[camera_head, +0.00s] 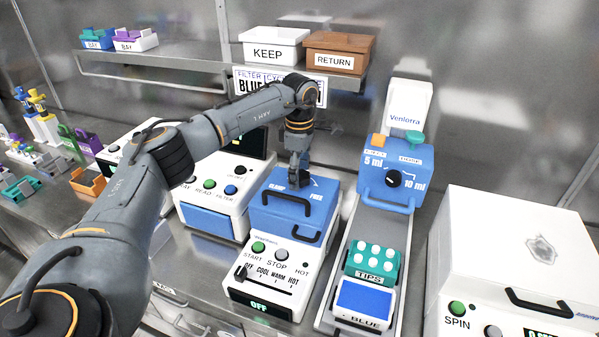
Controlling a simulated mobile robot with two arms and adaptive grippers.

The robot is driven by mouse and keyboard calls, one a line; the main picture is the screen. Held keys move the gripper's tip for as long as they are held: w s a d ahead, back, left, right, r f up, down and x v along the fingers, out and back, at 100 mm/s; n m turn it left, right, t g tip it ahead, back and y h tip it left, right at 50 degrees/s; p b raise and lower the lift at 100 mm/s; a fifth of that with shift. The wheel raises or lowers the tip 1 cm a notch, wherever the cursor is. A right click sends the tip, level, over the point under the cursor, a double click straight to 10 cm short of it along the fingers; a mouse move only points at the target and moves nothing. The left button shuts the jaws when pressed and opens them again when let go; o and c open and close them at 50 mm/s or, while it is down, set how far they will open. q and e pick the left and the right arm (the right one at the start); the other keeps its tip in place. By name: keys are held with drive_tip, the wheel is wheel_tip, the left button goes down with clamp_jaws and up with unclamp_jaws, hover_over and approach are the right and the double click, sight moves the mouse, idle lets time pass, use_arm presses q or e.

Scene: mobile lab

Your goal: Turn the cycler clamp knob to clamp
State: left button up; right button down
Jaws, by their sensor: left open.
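The cycler (268,272) is a white box with a blue lid (275,212) and a black lid handle, below the middle of the head view. Its lid top carries the words CLAMP on the left and FREE on the right. My left gripper (299,182) points down at the lid between these words, where the clamp knob sits. The gripper largely hides the knob, so its pointer direction cannot be told. The jaws are open; whether they touch the knob cannot be told. My right gripper is not in view.
A blue dispenser (396,178) with a black dial and a green tips rack (372,262) stand right of the cycler. A white spinner (520,250) is at far right. A white reader (215,190) stands behind left. KEEP (272,50) and RETURN (338,54) bins sit on a shelf.

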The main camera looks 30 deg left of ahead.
use_arm(q)
wheel_tip(320, 180, up, 12)
idle(0.6)
idle(0.5)
